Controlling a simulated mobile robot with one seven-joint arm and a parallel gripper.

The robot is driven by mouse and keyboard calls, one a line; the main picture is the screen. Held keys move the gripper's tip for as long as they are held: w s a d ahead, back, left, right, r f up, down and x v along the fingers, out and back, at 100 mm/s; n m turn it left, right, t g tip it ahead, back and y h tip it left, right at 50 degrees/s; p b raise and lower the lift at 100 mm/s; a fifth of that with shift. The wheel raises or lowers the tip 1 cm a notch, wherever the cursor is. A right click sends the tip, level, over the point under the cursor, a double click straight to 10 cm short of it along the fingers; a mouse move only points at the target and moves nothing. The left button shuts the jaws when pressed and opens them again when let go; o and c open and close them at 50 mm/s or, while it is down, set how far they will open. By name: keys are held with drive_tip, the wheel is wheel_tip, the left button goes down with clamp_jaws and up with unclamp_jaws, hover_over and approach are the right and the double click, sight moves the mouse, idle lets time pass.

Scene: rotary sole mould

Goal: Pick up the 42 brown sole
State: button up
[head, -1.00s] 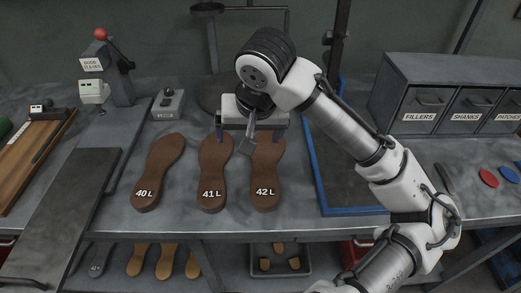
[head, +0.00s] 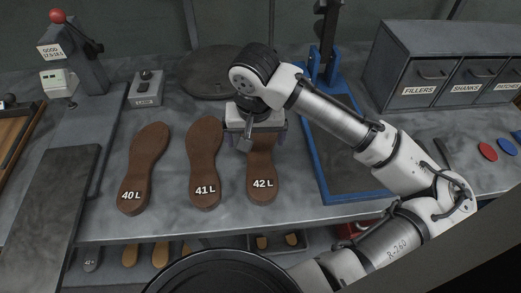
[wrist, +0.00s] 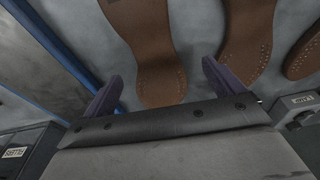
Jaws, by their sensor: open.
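The brown sole marked 42 L (head: 262,181) lies flat on the grey bench, the rightmost of three brown soles in the head view. My gripper (head: 254,140) is over its far end and hides that part. In the wrist view the sole (wrist: 155,60) runs between my two spread fingers (wrist: 165,92), with a gap on either side. The jaws are open and hold nothing. I cannot tell how high the fingertips are above the bench.
The 41 L sole (head: 204,165) lies close to the left, with the 40 L sole (head: 143,165) beyond it. A blue-edged tray (head: 318,170) is close on the right. Labelled drawers (head: 425,75) stand at the back right. A dark round plate (head: 212,72) lies behind the soles.

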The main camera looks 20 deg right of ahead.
sight(259, 150)
drive_tip(key=shift+w+d+f+p, duration=0.15)
drive_tip(key=shift+d+f+p, duration=0.05)
drive_tip(key=shift+f, duration=0.65)
drive_tip(key=shift+w+d+f+p, duration=0.15)
drive_tip(key=shift+w+f+p, duration=0.05)
drive_tip(key=shift+f, duration=0.7)
drive_tip(key=shift+w+d+f+p, duration=0.15)
drive_tip(key=shift+d+f+p, duration=0.05)
drive_tip(key=shift+f, duration=0.65)
drive_tip(key=shift+c, duration=0.4)
drive_tip(key=c, duration=1.1)
drive_tip(key=shift+r, duration=0.1)
